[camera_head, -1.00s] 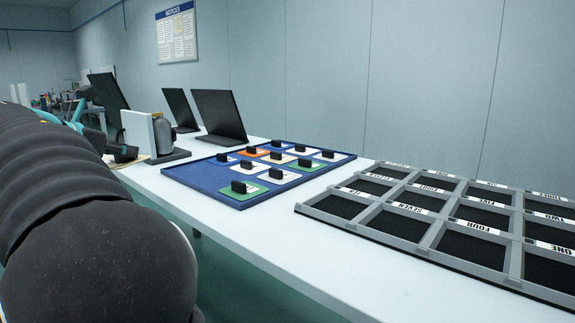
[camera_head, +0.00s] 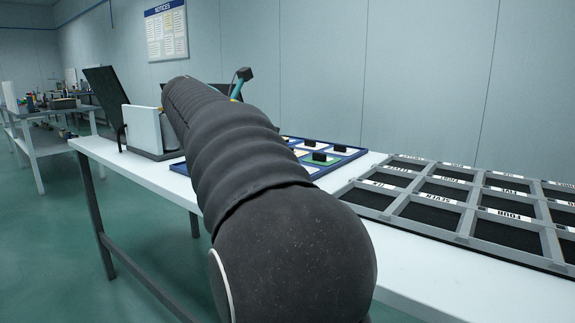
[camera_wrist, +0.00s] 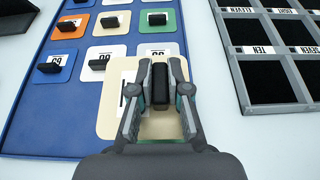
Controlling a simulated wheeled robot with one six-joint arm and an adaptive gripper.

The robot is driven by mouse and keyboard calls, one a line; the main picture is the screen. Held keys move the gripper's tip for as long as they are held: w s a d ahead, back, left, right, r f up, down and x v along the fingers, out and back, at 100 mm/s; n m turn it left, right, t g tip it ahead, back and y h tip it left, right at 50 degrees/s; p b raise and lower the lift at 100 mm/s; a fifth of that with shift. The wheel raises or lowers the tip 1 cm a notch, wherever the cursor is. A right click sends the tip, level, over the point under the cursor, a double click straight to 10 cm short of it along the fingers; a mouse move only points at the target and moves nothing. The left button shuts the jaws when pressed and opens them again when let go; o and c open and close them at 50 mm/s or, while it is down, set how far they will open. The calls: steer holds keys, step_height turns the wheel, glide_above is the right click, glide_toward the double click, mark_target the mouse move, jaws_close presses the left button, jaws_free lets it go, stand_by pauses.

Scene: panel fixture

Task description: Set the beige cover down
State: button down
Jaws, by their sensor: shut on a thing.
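The beige cover (camera_wrist: 117,95) is a flat rounded plate with a black grip block, partly hidden behind my fingers in the wrist view. My gripper (camera_wrist: 160,85) is shut on that black block. The cover appears over the right edge of the blue board (camera_wrist: 60,120); I cannot tell how high above it. In the head view my own arm hides the gripper and the cover, and most of the blue board (camera_head: 355,152).
Several white, orange and green covers with black blocks stand on the blue board. A grey compartment tray (camera_head: 470,190) with labelled, dark-floored cells lies to the right; it also shows in the wrist view (camera_wrist: 240,75). White table (camera_head: 395,245) lies bare between them.

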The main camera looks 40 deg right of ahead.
steer(key=w+f, duration=0.2)
steer(key=w, duration=0.1)
steer(key=w+a+f, duration=0.1)
steer(key=w+f, duration=0.1)
steer(key=w, duration=0.2)
steer(key=w+a+f, duration=0.1)
steer(key=w+f, duration=0.2)
steer(key=w, duration=0.1)
steer(key=shift+w+b, duration=0.15)
steer(key=shift+b, duration=0.2)
steer(key=shift+f+b, duration=0.75)
steer(key=shift+f, duration=1.2)
steer(key=shift+f, duration=0.1)
steer(key=c, duration=1.1)
jaws_free()
steer(key=shift+c, duration=0.2)
steer(key=shift+a+r, duration=0.25)
steer(key=shift+a, duration=0.1)
steer(key=p+v, duration=0.1)
steer(key=v, duration=1)
steer(key=shift+a+p, duration=0.15)
steer(key=shift+p, duration=0.2)
